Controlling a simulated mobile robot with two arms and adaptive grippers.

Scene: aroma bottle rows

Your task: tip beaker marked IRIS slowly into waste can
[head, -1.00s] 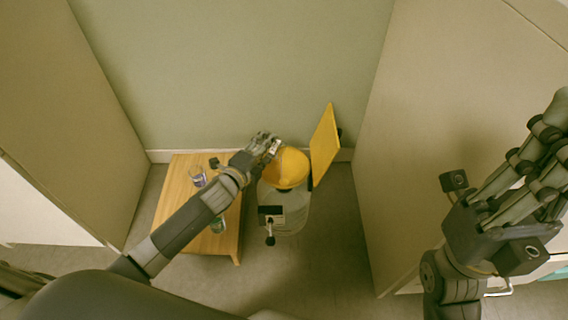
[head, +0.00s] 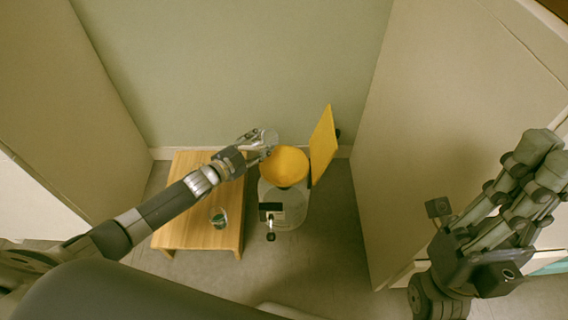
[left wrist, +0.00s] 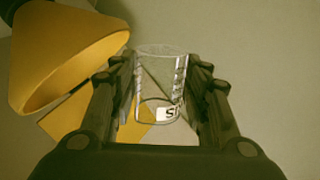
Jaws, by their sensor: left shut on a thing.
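My left gripper (head: 256,147) is shut on a clear glass beaker (left wrist: 160,85). A white label with an "S" shows low on the glass in the left wrist view; the rest of the name is hidden. The beaker (head: 269,136) is at the upper left edge of the waste can's yellow funnel-like opening (head: 285,167). I cannot tell its exact tilt or whether it holds liquid. The yellow opening (left wrist: 65,62) is left of the beaker in the left wrist view. My right gripper (head: 545,158) is open and empty at the far right.
The can's grey-white body (head: 287,212) stands on the floor, its yellow lid (head: 323,145) raised on the right. A low wooden table (head: 190,236) is to the left, with a beaker of dark green contents (head: 218,217). Tall panels flank both sides.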

